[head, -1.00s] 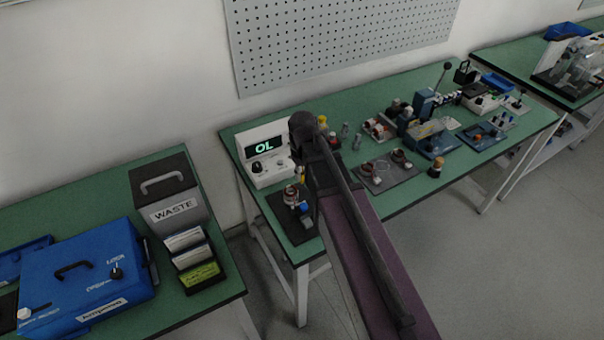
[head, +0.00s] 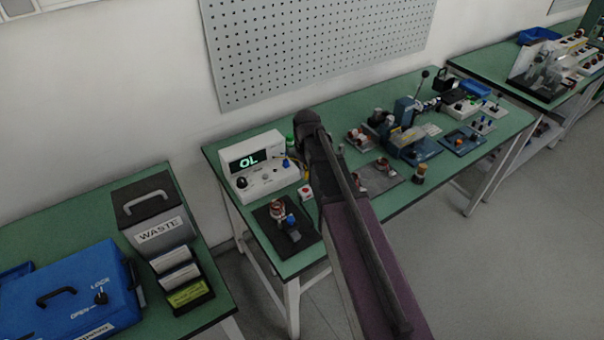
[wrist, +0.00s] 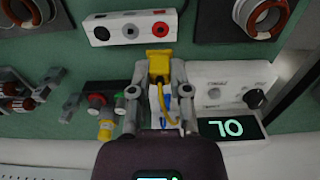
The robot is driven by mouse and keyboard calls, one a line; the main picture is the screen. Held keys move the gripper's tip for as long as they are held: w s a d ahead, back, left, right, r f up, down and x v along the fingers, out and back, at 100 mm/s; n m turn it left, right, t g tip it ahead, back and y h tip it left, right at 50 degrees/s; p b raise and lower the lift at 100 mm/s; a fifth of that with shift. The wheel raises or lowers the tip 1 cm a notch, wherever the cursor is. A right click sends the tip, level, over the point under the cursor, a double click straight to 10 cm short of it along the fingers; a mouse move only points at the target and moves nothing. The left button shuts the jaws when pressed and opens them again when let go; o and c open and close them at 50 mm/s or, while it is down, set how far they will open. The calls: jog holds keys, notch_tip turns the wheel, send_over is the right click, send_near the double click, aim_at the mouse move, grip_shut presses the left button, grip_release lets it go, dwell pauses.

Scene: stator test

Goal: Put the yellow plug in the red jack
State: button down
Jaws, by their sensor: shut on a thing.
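My gripper (wrist: 159,66) is shut on the yellow plug (wrist: 158,58) in the wrist view, with a finger on each side of it. A yellow lead hangs from the plug back toward my wrist. The white jack box (wrist: 130,42) lies just beyond the fingertips on the green bench. It has a black jack, a grey jack and the red jack (wrist: 160,29), which is at its right end. The plug is in line with the red jack and looks apart from it; its height is unclear. In the head view my arm hides most of the gripper, and the jack box (head: 306,191) shows beside it.
The white meter (head: 265,168) reading OL stands left of my arm. A black mat (head: 265,238) with a coil lies in front of it. In the wrist view a red and green control (wrist: 97,100) sits left of my fingers.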

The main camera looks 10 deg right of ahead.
aim_at(306, 176)
jog(key=shift+f, duration=0.1)
dwell(0.3)
jog(key=shift+f+b, duration=2)
jog(key=shift+b, duration=0.1)
jog(key=shift+f+b, duration=1.15)
jog(key=shift+f, duration=0.05)
dwell(1.5)
jog(key=c, duration=0.5)
grip_release()
jog(key=shift+r, duration=0.15)
